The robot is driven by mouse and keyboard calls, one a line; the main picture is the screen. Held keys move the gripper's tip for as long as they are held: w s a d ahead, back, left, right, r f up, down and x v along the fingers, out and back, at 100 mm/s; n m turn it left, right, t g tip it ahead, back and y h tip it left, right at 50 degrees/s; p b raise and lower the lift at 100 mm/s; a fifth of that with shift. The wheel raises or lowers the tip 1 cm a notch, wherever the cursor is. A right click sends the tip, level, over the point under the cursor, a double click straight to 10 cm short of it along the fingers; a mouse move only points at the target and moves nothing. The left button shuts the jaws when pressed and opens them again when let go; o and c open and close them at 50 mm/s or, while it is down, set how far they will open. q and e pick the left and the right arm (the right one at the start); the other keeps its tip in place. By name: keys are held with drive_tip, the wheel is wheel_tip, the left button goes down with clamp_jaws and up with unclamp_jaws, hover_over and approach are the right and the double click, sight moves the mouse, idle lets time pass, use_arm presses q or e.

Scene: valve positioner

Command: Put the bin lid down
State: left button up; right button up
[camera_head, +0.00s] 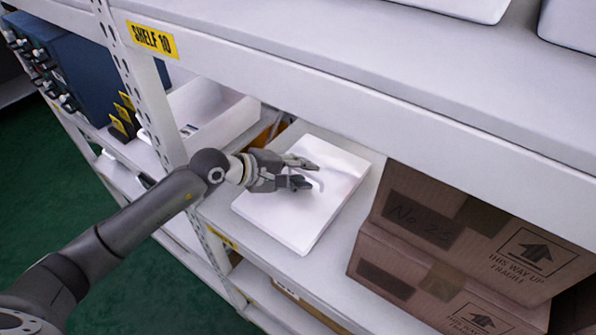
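The bin lid (335,165) is a white, flat, square-cornered piece on the middle shelf, under the upper shelf board. It seems to lie flat on top of a shallow white bin; I cannot tell where the lid ends and the bin begins. A small pale handle (321,184) shows on its top. My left gripper (314,177) is over the lid's top, at the handle. Its two fingers stand apart, with part of the handle near or between them; contact is unclear. My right gripper is not in view.
Stacked cardboard boxes (440,245) stand right of the lid. An open white bin (215,112) and blue units (75,70) are to the left, beyond a perforated upright (150,100). The upper shelf edge (350,85) overhangs the lid. Bare shelf (325,275) shows in front.

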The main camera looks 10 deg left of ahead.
use_arm(q)
drive_tip(key=shift+r, duration=0.1)
drive_tip(key=shift+s+a, duration=0.15)
drive_tip(key=shift+a, duration=0.15)
drive_tip(key=b+v, duration=0.3)
drive_tip(key=v, duration=0.6)
drive_tip(key=shift+s+a+r, duration=0.2)
drive_tip(key=shift+v, duration=0.9)
drive_tip(key=shift+d+r, duration=0.1)
